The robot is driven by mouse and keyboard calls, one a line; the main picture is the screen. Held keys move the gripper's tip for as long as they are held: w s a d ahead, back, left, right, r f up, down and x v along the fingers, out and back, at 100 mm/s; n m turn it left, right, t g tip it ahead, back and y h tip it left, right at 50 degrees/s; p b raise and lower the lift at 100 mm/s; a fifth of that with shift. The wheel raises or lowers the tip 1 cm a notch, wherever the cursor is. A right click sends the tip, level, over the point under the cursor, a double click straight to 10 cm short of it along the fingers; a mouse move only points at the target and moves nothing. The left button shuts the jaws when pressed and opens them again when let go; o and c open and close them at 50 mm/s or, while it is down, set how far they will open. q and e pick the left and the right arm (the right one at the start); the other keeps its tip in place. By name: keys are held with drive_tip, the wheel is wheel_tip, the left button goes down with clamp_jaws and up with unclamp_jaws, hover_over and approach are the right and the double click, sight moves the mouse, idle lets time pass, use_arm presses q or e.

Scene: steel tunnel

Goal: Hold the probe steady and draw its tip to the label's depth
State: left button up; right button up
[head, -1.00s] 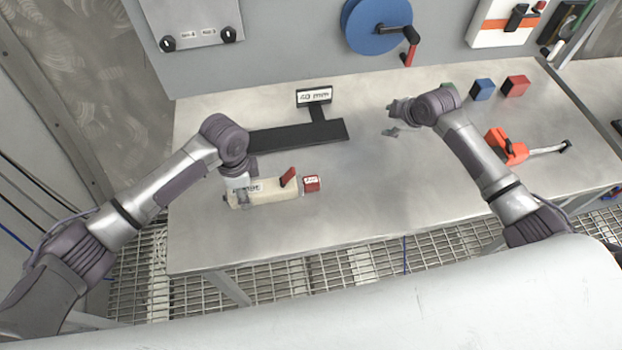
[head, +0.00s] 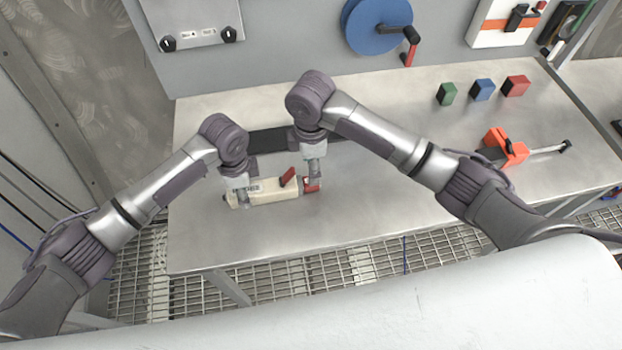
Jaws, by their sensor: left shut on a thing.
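The probe is a cream block (head: 272,191) with a red lever (head: 288,177) on top and a red tip (head: 309,189) at its right end, lying on the steel bench. My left gripper (head: 241,199) is shut on the cream body near its left end. My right gripper (head: 314,182) points down at the red tip and covers part of it. Whether its fingers are open or shut on the tip is too small to tell. My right arm hides the depth label and part of the black stand (head: 268,141) behind the probe.
Green (head: 447,93), blue (head: 483,89) and red (head: 516,86) blocks stand at the back right. An orange tool (head: 506,147) with a rod lies at the right. A blue reel (head: 377,24) hangs on the wall. The bench (head: 385,215) is clear in front.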

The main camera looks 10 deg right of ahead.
wheel_tip(320, 180, down, 7)
drive_tip(key=shift+r, duration=0.1)
idle(0.3)
clamp_jaws()
